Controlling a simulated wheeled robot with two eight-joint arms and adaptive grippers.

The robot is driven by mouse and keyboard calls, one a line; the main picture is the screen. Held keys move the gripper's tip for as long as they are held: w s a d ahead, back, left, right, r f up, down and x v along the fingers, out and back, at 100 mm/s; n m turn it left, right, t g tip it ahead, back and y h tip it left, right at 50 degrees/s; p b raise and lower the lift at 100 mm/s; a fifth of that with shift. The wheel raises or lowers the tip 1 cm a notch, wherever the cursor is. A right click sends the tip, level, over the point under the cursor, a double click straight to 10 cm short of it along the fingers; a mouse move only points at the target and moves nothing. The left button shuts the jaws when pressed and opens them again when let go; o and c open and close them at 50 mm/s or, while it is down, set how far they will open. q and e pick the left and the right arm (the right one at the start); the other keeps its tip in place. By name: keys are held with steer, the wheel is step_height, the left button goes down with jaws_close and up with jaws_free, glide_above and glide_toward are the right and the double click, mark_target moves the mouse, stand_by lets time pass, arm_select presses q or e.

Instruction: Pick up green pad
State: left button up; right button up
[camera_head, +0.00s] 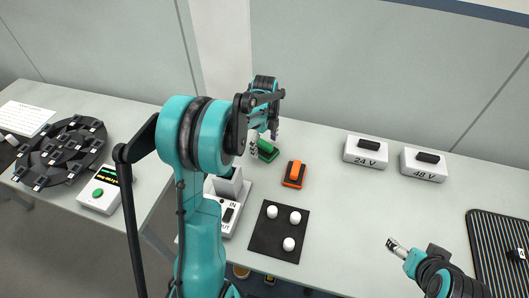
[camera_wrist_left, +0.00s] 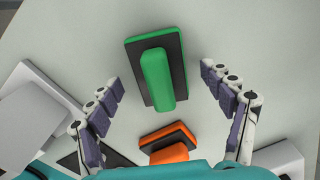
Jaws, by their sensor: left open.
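The green pad (camera_head: 268,151) lies on the light table below my left gripper, partly hidden by it in the head view. In the left wrist view the green pad (camera_wrist_left: 132,62) shows whole, a green and black block with a raised green handle. My left gripper (camera_head: 264,135) is open and points down over the pad. In the left wrist view the fingers of my left gripper (camera_wrist_left: 163,83) stand apart on both sides of the handle, with nothing held. My right gripper (camera_head: 394,245) is at the lower right, far from the pad; its finger gap is too small to tell.
An orange pad (camera_head: 294,172) lies close to the green one. A black mat (camera_head: 267,236) with white knobs, a grey-white IN/OUT box (camera_head: 229,213), and the 24 V (camera_head: 365,153) and 48 V (camera_head: 424,165) boxes stand around. The table between the pads and the voltage boxes is clear.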

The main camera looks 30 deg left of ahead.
arm_select(q)
steer(key=shift+f, duration=0.4)
steer(key=shift+r, duration=0.1)
steer(key=c, duration=1.4)
steer(key=shift+o, duration=0.2)
steer(key=shift+r, duration=0.15)
